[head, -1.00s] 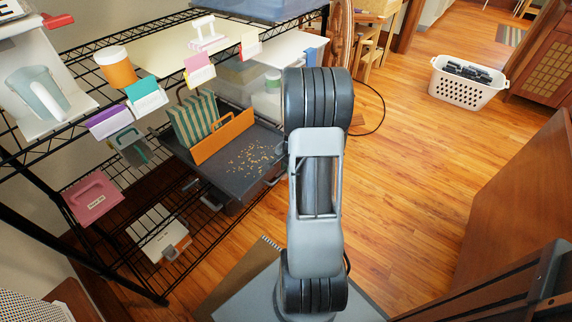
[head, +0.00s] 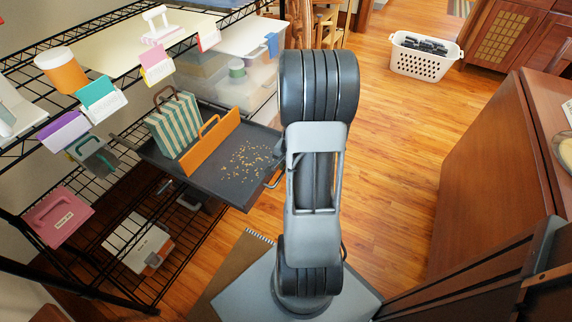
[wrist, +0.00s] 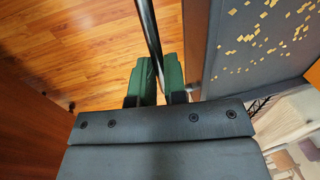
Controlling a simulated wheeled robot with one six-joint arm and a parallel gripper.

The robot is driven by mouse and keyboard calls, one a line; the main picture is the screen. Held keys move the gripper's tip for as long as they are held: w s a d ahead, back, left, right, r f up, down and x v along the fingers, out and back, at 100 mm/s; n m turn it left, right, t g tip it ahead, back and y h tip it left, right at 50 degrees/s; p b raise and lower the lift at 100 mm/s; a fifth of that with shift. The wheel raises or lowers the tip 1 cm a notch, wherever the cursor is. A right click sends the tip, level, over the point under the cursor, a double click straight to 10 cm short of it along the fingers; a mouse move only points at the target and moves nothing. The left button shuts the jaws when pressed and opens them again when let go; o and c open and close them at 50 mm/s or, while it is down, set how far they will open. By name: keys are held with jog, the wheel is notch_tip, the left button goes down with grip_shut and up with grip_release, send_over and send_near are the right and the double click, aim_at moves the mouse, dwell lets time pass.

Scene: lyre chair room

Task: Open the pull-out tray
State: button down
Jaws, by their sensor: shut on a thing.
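The pull-out tray (head: 215,185) is dark grey and stands out from the black wire rack, to the left of my arm in the head view. In the wrist view, the green fingertips of my gripper (wrist: 158,78) are shut on the handle bar (wrist: 148,30), beside the tray's edge. The tray surface (wrist: 255,60) with yellow bits shows there. The gripper is hidden by my arm in the head view.
A brown wooden cabinet (head: 480,190) stands at right. A white laundry basket (head: 425,55) is at the back. The wooden floor between is clear.

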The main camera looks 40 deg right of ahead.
jog(key=c, duration=1.2)
grip_release()
jog(key=shift+o, duration=0.2)
notch_tip(320, 180, up, 14)
jog(key=s+p, duration=0.2)
jog(key=p, duration=0.3)
jog(key=shift+s+d+f, duration=0.2)
jog(key=shift+d, duration=0.25)
jog(key=a+r+n+p, duration=0.4)
jog(key=a+r+p, duration=0.3)
jog(key=r, duration=0.4)
jog(key=s+a+r+n+t+p, duration=0.1)
jog(key=a+r+n+p, duration=0.4)
jog(key=a+r+p, duration=0.3)
jog(key=s+a+r+n+p, duration=0.1)
jog(key=a+r+n+p, duration=0.4)
jog(key=r, duration=0.9)
jog(key=a+p, duration=0.2)
jog(key=p, duration=0.1)
jog(key=shift+s+a+r+t+h+p, duration=0.15)
jog(key=shift+a+r+t+h+p, duration=0.15)
jog(key=shift+a+r+h, duration=0.1)
